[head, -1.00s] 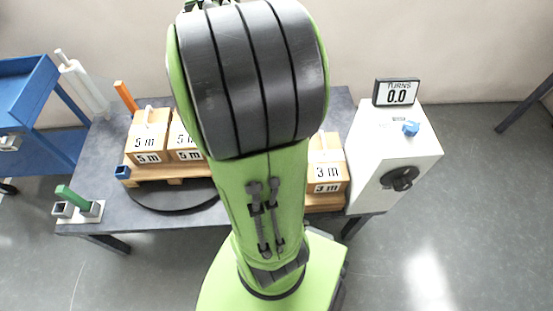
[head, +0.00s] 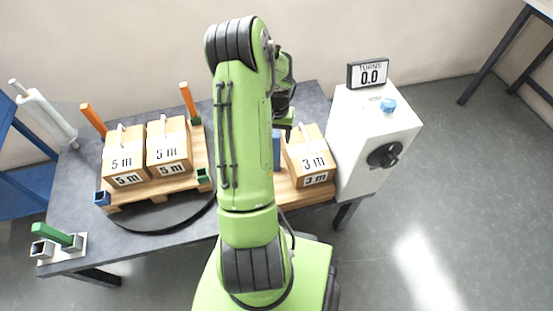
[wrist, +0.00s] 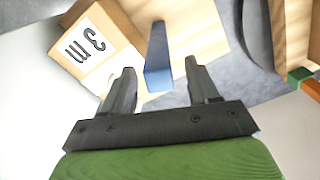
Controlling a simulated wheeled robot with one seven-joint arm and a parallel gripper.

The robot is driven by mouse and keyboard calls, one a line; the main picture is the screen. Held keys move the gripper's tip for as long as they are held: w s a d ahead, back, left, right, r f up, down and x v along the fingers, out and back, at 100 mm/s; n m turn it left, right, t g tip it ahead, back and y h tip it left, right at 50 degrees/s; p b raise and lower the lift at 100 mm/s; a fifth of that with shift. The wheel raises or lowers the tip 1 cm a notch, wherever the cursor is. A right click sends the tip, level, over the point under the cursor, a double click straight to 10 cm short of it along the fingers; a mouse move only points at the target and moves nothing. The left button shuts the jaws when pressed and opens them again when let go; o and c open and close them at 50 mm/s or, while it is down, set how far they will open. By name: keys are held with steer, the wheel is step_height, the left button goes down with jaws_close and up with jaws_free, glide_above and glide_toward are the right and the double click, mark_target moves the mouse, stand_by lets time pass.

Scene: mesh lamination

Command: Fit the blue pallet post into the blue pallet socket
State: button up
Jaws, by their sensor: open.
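The blue pallet post (head: 277,148) stands upright at the right pallet, beside the 3 m box, partly hidden by my arm in the head view. In the wrist view the blue post (wrist: 158,55) shows between my two fingers, with clear gaps on both sides; I cannot tell how deep it reaches between them. My gripper (wrist: 160,68) is open and empty. In the head view its wrist end is above the post, with the fingers mostly hidden. The blue socket (head: 102,198) is at the front left corner of the left pallet, empty.
The 3 m box (head: 309,155) is close right of the post. Two 5 m boxes (head: 124,158) sit on the left pallet (head: 150,196), with orange posts (head: 187,100) behind and a green socket (head: 202,175). A white turns-counter machine (head: 372,135) is at right.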

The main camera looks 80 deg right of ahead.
mark_target(277, 145)
step_height(277, 145, down, 5)
steer(key=shift+a+f+b, duration=0.1)
steer(key=shift+a+b, duration=0.05)
steer(key=shift+b, duration=0.8)
jaws_close()
